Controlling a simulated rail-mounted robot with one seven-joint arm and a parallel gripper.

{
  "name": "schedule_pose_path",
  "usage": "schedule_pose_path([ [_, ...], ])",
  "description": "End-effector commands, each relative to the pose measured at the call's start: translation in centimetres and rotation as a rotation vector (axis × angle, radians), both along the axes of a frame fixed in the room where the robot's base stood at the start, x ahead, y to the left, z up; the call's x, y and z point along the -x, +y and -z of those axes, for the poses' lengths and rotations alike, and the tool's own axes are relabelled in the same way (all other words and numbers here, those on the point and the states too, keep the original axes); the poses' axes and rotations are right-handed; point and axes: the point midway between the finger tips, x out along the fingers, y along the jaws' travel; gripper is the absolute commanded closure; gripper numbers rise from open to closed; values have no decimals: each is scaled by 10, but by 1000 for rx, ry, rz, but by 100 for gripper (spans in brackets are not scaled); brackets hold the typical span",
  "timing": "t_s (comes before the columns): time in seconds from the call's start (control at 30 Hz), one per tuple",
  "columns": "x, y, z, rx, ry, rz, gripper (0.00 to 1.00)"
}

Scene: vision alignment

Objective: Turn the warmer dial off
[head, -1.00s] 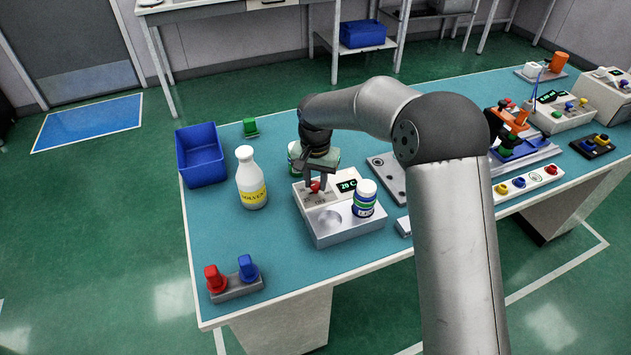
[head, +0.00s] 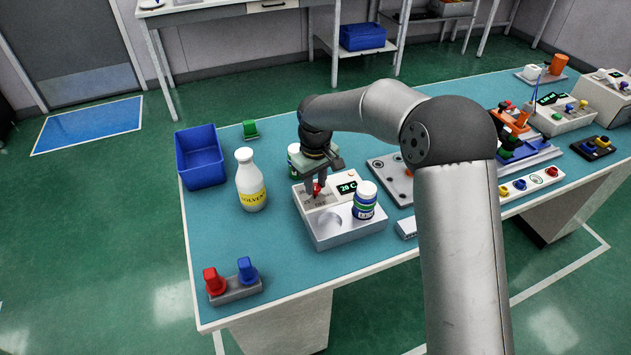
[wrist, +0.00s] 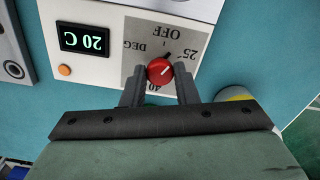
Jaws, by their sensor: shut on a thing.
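The warmer (head: 336,225) is a pale box on the teal bench with a green-lit display (head: 347,187). In the wrist view its display (wrist: 84,40) reads 20 C. The red dial (wrist: 159,71) is on its panel, amid upside-down marks OFF, 25°, 40 and DEG. My gripper (wrist: 160,76) is shut on the dial, one finger at each side. In the head view my gripper (head: 317,189) reaches down onto the panel.
A solvent bottle (head: 250,182) stands left of the warmer, with a blue bin (head: 201,155) behind. A block with red and blue knobs (head: 235,289) is at the front left.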

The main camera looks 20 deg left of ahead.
Motion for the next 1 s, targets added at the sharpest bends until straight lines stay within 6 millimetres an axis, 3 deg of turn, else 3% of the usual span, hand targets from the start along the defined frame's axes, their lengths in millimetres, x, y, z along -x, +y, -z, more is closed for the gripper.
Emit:
schedule_pose_path([
  [0.5, -1, 1, -2, -2, -3, -399, 96],
  [1.0, -1, 0, -1, -2, -3, -515, 96],
])
